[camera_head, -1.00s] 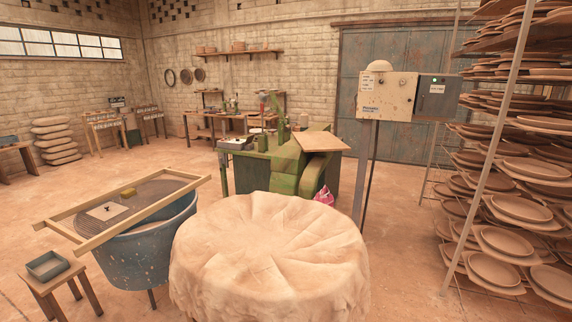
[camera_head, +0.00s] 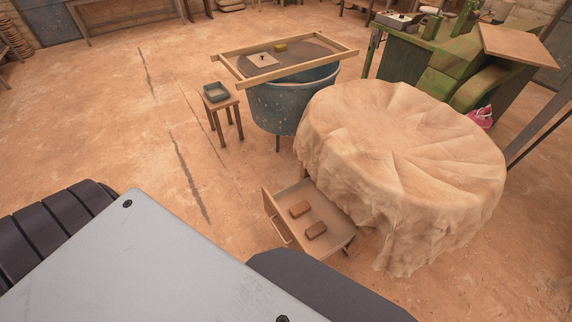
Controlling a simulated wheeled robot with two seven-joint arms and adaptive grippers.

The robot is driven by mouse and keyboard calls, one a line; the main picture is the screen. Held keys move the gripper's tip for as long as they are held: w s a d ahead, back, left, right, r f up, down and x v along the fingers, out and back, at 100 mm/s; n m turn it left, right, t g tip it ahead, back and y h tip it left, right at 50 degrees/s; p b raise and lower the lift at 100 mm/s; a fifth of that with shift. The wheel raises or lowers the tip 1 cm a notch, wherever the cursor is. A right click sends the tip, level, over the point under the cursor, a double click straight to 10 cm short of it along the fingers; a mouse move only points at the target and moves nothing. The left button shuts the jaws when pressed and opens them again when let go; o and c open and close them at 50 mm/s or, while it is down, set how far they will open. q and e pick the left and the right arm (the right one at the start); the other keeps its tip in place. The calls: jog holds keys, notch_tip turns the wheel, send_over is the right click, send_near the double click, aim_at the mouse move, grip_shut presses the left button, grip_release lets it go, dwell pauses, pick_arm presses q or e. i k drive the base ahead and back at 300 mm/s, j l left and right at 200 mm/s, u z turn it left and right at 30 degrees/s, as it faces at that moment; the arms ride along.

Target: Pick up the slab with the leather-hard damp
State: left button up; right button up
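Two small brown slabs lie flat and apart in an open, pale drawer (camera_head: 331,203) low beside the cloth-covered round table. The farther slab (camera_head: 300,209) looks slightly lighter orange-brown. The nearer slab (camera_head: 316,230) looks similar in size and shape. I cannot tell from this view which one is leather-hard damp. Neither of my grippers shows in the head view. A large grey part of my own body fills the lower left and hides the floor there.
The cloth-draped round table (camera_head: 400,140) stands right of the drawer. A blue tub (camera_head: 285,105) bears a wooden frame with a sieve. A small stool (camera_head: 222,103) holds a grey tray (camera_head: 216,92). A green machine (camera_head: 445,75) stands behind. The floor at left is clear.

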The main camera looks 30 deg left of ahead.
aim_at(301, 209)
jog(key=u, duration=1)
